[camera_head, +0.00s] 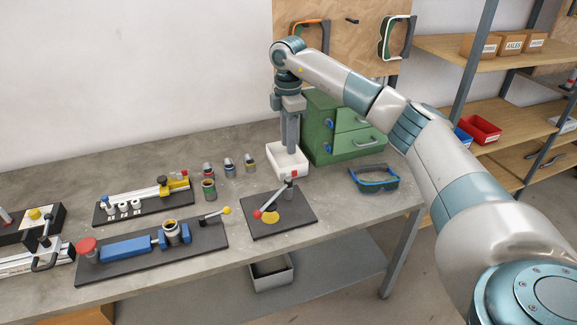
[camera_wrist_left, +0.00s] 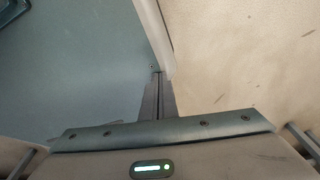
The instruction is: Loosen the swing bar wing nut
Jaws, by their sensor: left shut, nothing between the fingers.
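I cannot make out a wing nut for certain. A black base plate (camera_head: 104,219) carries a white bar with a yellow block (camera_head: 179,185) and a dark knob (camera_head: 162,181). My left gripper (camera_wrist_left: 158,96) is shut and empty in the left wrist view, and outside the head view.
A blue vise fixture (camera_head: 127,248) and a red-handled lever plate (camera_head: 293,225) stand in front. Several small cans (camera_head: 209,189), the white bin (camera_head: 278,166), a green drawer cabinet (camera_head: 317,137) and blue goggles (camera_head: 374,180) stand nearby. Bare bench (camera_head: 66,180) shows at the back left.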

